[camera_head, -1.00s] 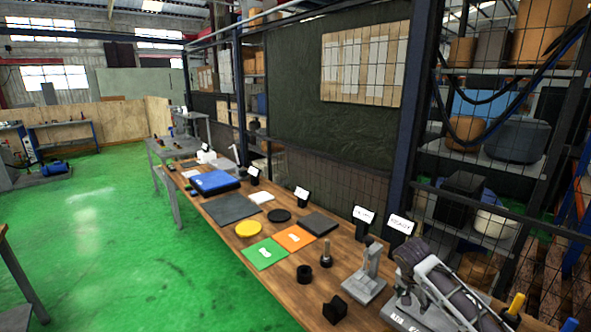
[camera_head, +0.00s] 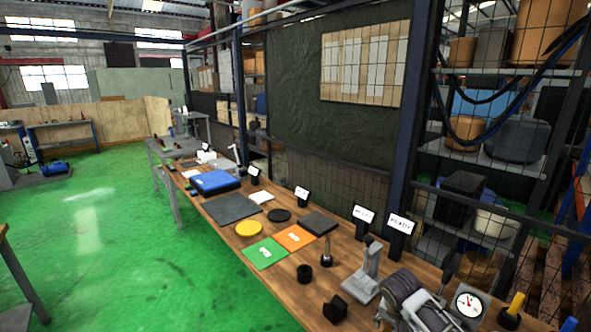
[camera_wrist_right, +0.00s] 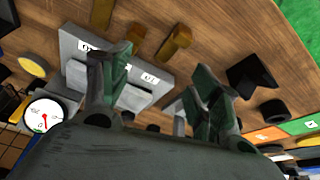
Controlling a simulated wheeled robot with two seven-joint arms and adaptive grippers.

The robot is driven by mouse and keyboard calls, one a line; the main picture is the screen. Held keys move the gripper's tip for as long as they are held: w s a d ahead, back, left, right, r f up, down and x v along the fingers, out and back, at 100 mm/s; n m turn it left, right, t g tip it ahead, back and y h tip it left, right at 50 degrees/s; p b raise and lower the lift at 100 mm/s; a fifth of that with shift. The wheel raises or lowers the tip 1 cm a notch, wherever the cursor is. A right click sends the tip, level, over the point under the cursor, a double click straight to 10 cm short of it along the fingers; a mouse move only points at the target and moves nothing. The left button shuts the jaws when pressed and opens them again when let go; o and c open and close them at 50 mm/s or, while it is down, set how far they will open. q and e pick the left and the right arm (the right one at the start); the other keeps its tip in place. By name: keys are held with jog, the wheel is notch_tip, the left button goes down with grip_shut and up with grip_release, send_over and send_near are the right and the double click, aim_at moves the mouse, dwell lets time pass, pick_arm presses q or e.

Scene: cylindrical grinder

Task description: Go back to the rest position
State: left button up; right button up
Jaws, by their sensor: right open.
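My right gripper (camera_wrist_right: 160,95) is open and empty in the right wrist view, its two dark fingers apart. They reach over a grey machine base (camera_wrist_right: 72,48) with white labels, and nothing is held between them. A round dial gauge (camera_wrist_right: 45,115) shows beside the base; it also shows in the head view (camera_head: 468,303). In the head view, dark and light grey rounded shapes fill the bottom right beside the gauge. I cannot clearly separate my right gripper from the machine there. My left gripper is not in view.
On the wooden bench (camera_head: 290,283) stand a grey stand (camera_head: 370,272), a black block (camera_head: 336,309) and a black ring (camera_head: 304,273). Green (camera_head: 264,253) and orange (camera_head: 295,238) plates lie farther along. Mesh shelving rises behind. The green floor (camera_head: 120,240) at left is largely open.

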jog(key=s+a+f+n+y, duration=0.1)
jog(key=s+a+f+n, duration=0.1)
jog(key=s+a+n, duration=0.3)
jog(key=s+a+f+y, duration=0.1)
jog(key=s+a+f, duration=0.15)
jog(key=s, duration=0.35)
jog(key=s+r+n, duration=0.3)
jog(key=s+n, duration=0.1)
jog(key=s, duration=1)
notch_tip(320, 180, down, 33)
jog(key=s, duration=0.2)
jog(key=s+d+f+g, duration=0.1)
jog(key=s+d+f, duration=0.1)
jog(key=s+f, duration=0.8)
jog(key=s+d+f+g+b, duration=0.1)
jog(key=s+d+f, duration=0.1)
jog(key=s+f, duration=0.9)
jog(key=shift+s+d, duration=0.4)
jog(key=shift+s, duration=0.35)
jog(key=shift+s, duration=0.1)
